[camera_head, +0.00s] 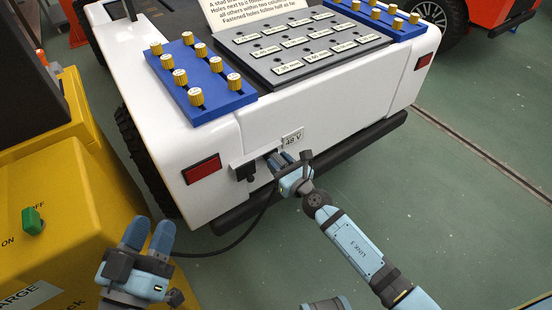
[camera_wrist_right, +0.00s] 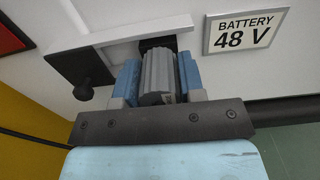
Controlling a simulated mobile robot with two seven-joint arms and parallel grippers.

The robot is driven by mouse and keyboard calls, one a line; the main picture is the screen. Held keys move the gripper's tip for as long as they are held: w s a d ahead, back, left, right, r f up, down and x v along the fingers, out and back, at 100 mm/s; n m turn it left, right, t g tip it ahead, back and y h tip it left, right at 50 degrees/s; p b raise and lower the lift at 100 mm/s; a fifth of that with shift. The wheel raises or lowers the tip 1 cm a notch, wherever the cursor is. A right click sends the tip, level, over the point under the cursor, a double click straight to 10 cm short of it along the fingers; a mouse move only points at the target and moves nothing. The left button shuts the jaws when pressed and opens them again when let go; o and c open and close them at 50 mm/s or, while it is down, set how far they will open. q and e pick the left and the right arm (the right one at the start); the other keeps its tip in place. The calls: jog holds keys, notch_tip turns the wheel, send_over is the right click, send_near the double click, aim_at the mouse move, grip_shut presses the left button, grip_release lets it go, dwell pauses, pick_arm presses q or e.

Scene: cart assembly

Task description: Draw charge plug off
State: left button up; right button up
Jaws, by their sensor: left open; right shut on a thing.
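The charge plug (camera_wrist_right: 157,78) is a grey ribbed block in the right wrist view. My right gripper (camera_head: 277,163) is shut on it, with one blue finger on each side. The plug's far end meets a dark socket opening (camera_wrist_right: 158,44) in the white cart's rear panel; how deep it sits is hidden. A black cable (camera_head: 256,218) runs from beneath my right gripper down left toward the yellow charger (camera_head: 75,215). My left gripper (camera_head: 149,235) is open and empty in front of the charger, its fingers pointing up in the head view.
A black knobbed cover (camera_wrist_right: 80,70) sits left of the socket; a "BATTERY 48 V" label (camera_wrist_right: 247,30) is right of it. The cart's black bumper (camera_head: 365,138) lies below. The charger has a green ON/OFF switch (camera_head: 33,221). Green floor (camera_head: 470,220) is clear at right.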

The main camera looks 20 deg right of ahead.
jog(key=v, duration=0.5)
jog(key=shift+s+d, duration=0.1)
jog(key=shift+s, duration=0.1)
dwell(0.3)
jog(key=shift+d, duration=0.1)
